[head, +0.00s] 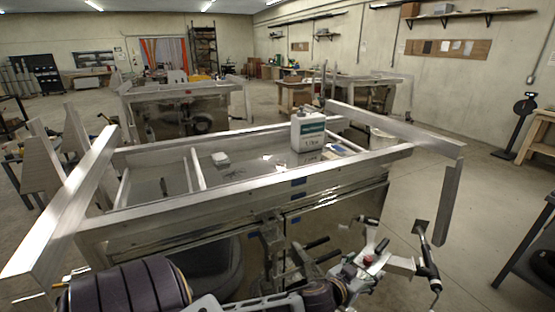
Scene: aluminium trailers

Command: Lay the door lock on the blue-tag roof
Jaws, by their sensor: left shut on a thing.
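The blue-tag roof (240,189) is a metal-framed trailer top in the middle of the head view, with a small blue tag on its near rail. My left gripper (404,264) is low at the right, in front of the trailer's near side and below the roof rail. It is shut on a slim dark piece with pale ends, which seems to be the door lock (429,262). The lock stands roughly upright, tilted a little, apart from the roof. The gripper's links hide part of the grasp. My right gripper is not in view.
Raised rails edge the roof. A metal post (447,204) hangs at its right corner. Bare panel shows between these.

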